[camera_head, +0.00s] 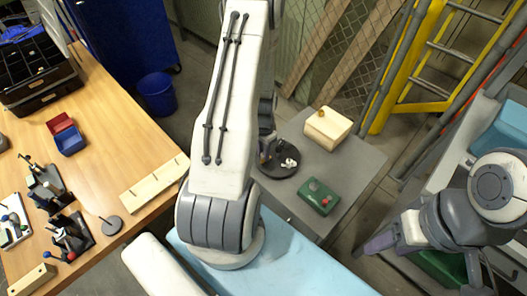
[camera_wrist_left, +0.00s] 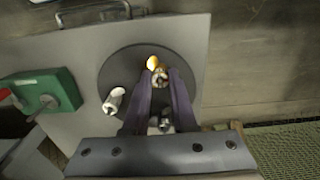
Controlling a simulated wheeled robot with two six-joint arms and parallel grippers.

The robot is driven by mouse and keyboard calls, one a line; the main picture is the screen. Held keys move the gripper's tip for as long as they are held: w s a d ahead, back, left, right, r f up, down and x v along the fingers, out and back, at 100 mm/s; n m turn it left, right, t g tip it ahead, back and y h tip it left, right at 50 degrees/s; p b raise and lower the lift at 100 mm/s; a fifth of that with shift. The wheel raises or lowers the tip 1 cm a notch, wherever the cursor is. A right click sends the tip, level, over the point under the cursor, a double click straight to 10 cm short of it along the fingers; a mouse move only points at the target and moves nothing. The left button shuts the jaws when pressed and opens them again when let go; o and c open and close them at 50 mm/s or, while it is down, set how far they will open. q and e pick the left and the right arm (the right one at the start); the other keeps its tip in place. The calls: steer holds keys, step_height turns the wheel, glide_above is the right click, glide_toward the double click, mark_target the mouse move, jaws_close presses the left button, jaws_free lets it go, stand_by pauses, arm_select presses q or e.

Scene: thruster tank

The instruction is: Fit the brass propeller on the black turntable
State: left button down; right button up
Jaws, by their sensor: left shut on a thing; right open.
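The black turntable (camera_head: 284,172) is a flat round disc on the grey bench; it also fills the middle of the left wrist view (camera_wrist_left: 120,66). My left gripper (camera_wrist_left: 161,72) is over it, shut on a small brass propeller (camera_wrist_left: 152,62). The propeller is mostly hidden by the fingers, and I cannot tell whether it touches the disc. A pale metal fitting (camera_wrist_left: 114,100) stands on the disc left of the fingers; another (camera_wrist_left: 165,125) shows between them. In the head view the arm hides much of the left gripper. My right gripper (camera_head: 484,272) is open and empty at the lower right.
A green box with a red knob (camera_head: 320,197) and a wooden block (camera_head: 328,126) with a small brass-coloured thing on top stand beside the turntable. A wooden table (camera_head: 110,120) with tools and trays is at left. A yellow ladder (camera_head: 405,70) stands behind.

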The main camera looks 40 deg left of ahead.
arm_select(q)
steer(key=shift+f, duration=0.15)
steer(key=c, duration=0.6)
jaws_free()
steer(key=shift+c, duration=0.2)
step_height(320, 180, up, 14)
steer(key=p, duration=0.3)
steer(key=shift+r, duration=0.25)
